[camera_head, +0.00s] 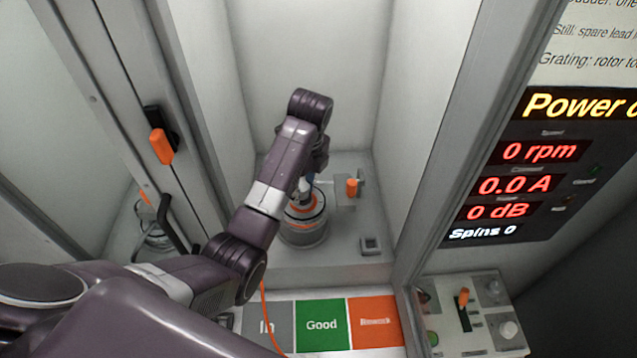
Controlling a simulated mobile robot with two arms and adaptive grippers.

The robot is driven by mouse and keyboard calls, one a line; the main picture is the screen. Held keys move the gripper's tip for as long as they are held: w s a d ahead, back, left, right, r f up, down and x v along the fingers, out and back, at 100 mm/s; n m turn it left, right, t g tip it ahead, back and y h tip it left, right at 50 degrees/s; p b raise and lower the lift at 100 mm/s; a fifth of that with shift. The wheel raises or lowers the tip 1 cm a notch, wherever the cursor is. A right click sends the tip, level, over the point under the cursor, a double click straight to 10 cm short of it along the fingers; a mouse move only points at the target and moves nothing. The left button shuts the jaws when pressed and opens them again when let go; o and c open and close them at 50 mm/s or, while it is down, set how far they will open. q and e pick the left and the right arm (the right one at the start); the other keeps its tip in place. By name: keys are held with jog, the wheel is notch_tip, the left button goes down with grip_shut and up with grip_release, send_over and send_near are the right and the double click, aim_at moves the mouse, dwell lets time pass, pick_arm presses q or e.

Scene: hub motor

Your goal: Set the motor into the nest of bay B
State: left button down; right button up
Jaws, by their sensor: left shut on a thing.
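The motor (304,229), a round grey drum with an orange ring near its top, is low in the bay at the centre. My left gripper (306,188) points down at the motor's top and is shut on it, mostly hidden by my own wrist. The nest under the motor is hidden, so I cannot tell whether the motor sits in it or hangs just above. No bay letter is readable. My right gripper is not in view.
An orange-handled clamp (351,188) stands right of the motor, and a small grey socket (370,245) in front. An open-looking door with an orange latch (160,146) is at left. In front are the green Good pad (322,325), a control box (470,315) and an orange cable (265,308).

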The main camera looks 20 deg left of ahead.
pick_arm(q)
jog(key=shift+w+a+f, duration=0.1)
jog(key=shift+a, duration=0.1)
jog(key=shift+s+a+f, duration=0.15)
jog(key=shift+s+f, duration=0.1)
jog(key=shift+f, duration=0.25)
jog(key=shift+w+f, duration=0.15)
jog(key=shift+f, duration=0.75)
jog(key=shift+r, duration=0.2)
jog(key=shift+r, duration=0.2)
jog(key=shift+f, duration=0.2)
jog(key=shift+f, duration=0.35)
